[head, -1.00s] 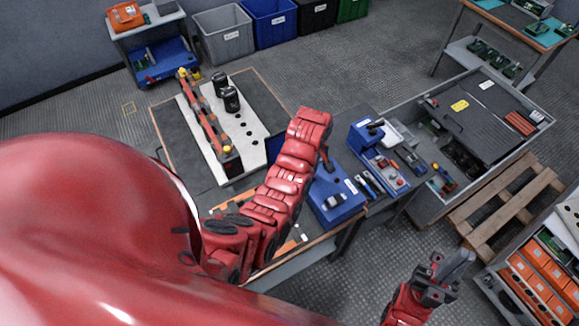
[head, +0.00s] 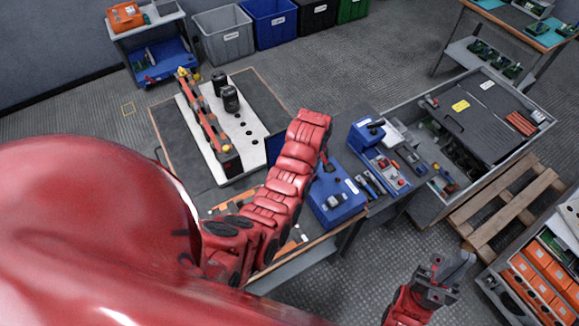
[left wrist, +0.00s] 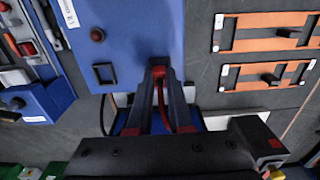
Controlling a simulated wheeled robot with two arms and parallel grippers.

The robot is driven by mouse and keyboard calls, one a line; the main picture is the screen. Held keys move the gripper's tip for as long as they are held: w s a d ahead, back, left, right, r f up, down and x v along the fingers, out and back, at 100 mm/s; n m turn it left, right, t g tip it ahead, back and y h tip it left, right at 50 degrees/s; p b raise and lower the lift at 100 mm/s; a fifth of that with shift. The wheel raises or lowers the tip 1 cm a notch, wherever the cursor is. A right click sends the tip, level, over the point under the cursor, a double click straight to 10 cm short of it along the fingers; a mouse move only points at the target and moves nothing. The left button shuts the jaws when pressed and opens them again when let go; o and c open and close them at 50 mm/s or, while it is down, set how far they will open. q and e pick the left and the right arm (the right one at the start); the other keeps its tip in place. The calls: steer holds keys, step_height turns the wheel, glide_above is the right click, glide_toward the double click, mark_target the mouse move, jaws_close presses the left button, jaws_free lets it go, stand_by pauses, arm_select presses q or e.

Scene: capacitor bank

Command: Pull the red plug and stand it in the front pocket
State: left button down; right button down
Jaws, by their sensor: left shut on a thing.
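The red plug (left wrist: 159,73) is between the fingertips of my left gripper (left wrist: 158,78), which is shut on it at the edge of a blue housing (left wrist: 135,25) in the left wrist view. A red cable (left wrist: 166,108) runs from it between the fingers. I cannot tell whether the plug is still seated. In the head view my left arm mostly hides that gripper. My right gripper (head: 453,269) is low right, away from the bench, its jaw opening unclear.
The blue housing also shows in the head view (head: 347,190) at the bench corner. A blue tray of tools (head: 385,172) stands to its right. Orange-framed slots (left wrist: 265,75) lie to the right in the left wrist view. A wooden pallet (head: 505,210) is on the floor.

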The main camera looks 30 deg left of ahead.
arm_select(q)
steer(key=shift+f+b, duration=0.3)
steer(key=shift+f, duration=0.15)
steer(key=shift+s+f, duration=0.2)
steer(key=shift+s, duration=0.05)
steer(key=shift+s+d+f+b, duration=0.15)
steer(key=shift+s+f+b, duration=0.15)
steer(key=shift+b, duration=0.3)
steer(key=shift+s+f, duration=0.15)
steer(key=c, duration=0.8)
jaws_free()
steer(key=shift+s+d+f, duration=0.1)
steer(key=shift+s+f, duration=0.05)
steer(key=shift+o, duration=0.2)
steer(key=shift+r+g, duration=0.3)
steer(key=shift+r, duration=0.1)
step_height(320, 180, up, 18)
steer(key=w+p, duration=0.1)
steer(key=p, duration=1.1)
steer(key=shift+w+a+r+t+p, duration=0.15)
steer(key=shift+a+r+t+p, duration=0.1)
steer(key=shift+t+p, duration=0.15)
